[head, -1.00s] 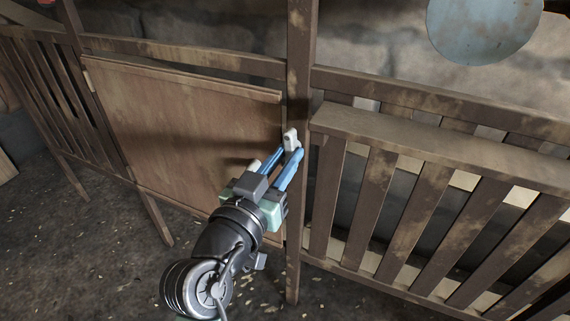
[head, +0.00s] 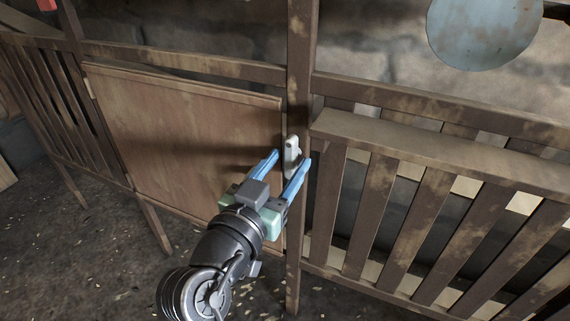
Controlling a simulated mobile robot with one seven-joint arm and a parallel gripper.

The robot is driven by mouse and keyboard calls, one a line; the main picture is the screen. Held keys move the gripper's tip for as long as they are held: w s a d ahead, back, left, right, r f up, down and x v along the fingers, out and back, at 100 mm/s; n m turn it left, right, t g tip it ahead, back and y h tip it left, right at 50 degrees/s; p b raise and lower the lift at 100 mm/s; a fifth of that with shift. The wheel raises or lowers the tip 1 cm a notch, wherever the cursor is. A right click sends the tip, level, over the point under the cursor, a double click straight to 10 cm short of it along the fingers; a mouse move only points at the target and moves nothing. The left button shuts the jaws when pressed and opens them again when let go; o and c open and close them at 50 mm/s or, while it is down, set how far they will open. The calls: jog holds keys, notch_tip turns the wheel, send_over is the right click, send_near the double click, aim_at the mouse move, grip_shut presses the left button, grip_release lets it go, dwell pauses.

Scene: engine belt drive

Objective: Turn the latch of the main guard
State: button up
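The main guard is a brown wooden panel (head: 170,125) set in a weathered wooden frame. Its latch (head: 291,150) is a small pale grey piece at the panel's right edge, by the upright post, and it looks close to upright. My gripper (head: 291,158) has blue fingers spread wide apart. The left fingertip is left of the latch and the right fingertip is right of it and slightly lower. The latch shows between the fingertips, with nothing gripped. I cannot tell whether either finger touches it.
The upright post (head: 299,70) stands right behind the latch. A slatted wooden fence with a ledge (head: 440,150) is to the right, and more slats (head: 50,95) are at the left. A round blue-grey disc (head: 483,32) is at the upper right.

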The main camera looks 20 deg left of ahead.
jog(key=s+p, duration=0.3)
jog(key=s, duration=1)
jog(key=shift+a, duration=0.25)
